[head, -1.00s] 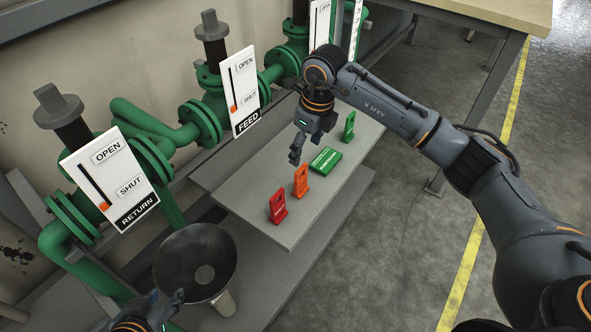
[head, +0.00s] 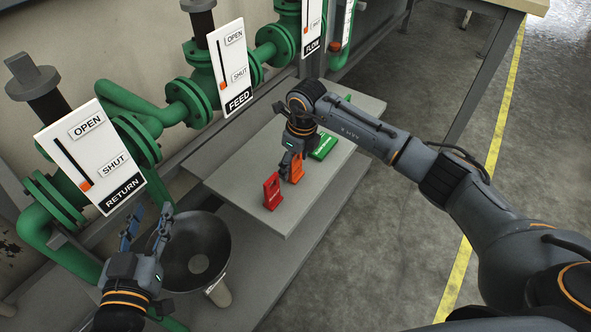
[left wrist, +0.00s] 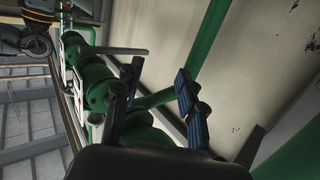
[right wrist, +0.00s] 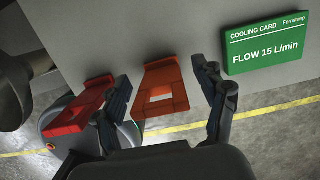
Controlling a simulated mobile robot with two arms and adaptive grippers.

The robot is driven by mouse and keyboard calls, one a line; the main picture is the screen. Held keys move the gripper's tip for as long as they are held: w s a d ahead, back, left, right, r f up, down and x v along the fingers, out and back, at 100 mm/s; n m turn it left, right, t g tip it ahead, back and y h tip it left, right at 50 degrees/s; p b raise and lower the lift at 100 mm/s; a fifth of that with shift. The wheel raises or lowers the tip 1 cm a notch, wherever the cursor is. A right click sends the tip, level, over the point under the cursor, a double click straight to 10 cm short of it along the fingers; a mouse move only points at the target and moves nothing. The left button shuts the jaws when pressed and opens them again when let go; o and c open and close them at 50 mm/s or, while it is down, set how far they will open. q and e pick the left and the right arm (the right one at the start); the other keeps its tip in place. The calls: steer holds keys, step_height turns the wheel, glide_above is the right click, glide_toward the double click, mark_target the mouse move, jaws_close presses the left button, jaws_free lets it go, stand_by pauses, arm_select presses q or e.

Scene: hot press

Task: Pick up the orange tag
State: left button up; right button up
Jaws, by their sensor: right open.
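The orange tag (head: 297,170) stands on the grey shelf (head: 285,220), partly hidden by my right gripper (head: 291,163) in the head view. In the right wrist view the orange tag (right wrist: 176,88) lies between the two spread fingers of my right gripper (right wrist: 163,92), with a gap visible on each side. My right gripper is open and holds nothing. My left gripper (head: 146,228) is open and empty, raised beside the dark round bowl, away from the tags. Its spread fingers also show in the left wrist view (left wrist: 155,95).
A red tag (head: 271,191) stands close by the orange one, nearer the shelf's front end. A green cooling card (head: 325,147) lies on its other side. A dark round bowl (head: 215,240) sits below. Green pipes with valve signs (head: 92,155) line the wall.

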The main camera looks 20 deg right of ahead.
steer(key=shift+f, duration=0.45)
arm_select(q)
steer(key=shift+w+d+r+t, duration=0.15)
steer(key=shift+r+t, duration=0.25)
steer(key=shift+r, duration=0.25)
arm_select(e)
steer(key=c, duration=1.2)
steer(key=shift+w+r, duration=0.1)
